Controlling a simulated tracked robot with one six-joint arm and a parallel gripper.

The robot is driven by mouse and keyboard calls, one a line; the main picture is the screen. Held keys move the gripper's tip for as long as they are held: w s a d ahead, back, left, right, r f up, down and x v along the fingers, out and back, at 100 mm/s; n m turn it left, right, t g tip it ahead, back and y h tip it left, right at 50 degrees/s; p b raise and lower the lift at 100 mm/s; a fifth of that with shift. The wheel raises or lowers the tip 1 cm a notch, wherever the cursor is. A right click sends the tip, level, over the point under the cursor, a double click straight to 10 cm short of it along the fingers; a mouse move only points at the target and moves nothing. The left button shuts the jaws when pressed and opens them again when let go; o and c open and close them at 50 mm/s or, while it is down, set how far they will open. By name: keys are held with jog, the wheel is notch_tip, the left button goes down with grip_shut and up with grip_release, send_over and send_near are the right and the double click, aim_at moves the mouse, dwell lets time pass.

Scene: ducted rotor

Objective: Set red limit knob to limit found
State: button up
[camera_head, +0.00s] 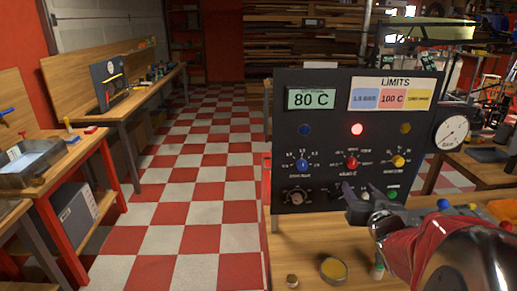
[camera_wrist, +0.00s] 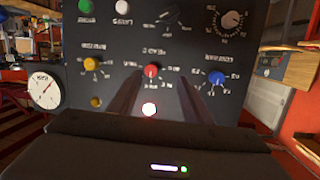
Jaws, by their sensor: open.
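The black panel (camera_head: 330,125) stands upright on the bench. Its red knob (camera_head: 352,162) sits mid-panel, below a lit red lamp (camera_head: 357,129); its pointer direction is too small to tell. The limits card (camera_head: 391,94) shows a red field reading 100 C. The display (camera_head: 311,98) reads 80 C. My gripper (camera_head: 362,193) is open and empty in front of the panel, lower than the red knob in the head view. In the upside-down wrist view, the red knob (camera_wrist: 151,70) appears between my gripper's fingers (camera_wrist: 160,80), nearer the left one. I see no contact.
A blue knob (camera_head: 302,165) and yellow knob (camera_head: 398,161) flank the red one. A dark selector (camera_head: 296,196) and green button (camera_head: 392,195) sit lower. A round gauge (camera_head: 452,133) adjoins the panel's right side. A yellow-topped tin (camera_head: 333,270) stands on the bench in front.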

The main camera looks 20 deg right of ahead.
jog(key=s+d+t, duration=0.1)
jog(key=s+d+t+y, duration=0.1)
jog(key=d, duration=0.1)
jog(key=shift+s+f+t, duration=0.15)
jog(key=shift+s+t, duration=0.15)
jog(key=shift+t, duration=0.1)
jog(key=shift+w+d, duration=0.1)
jog(key=shift+w, duration=0.05)
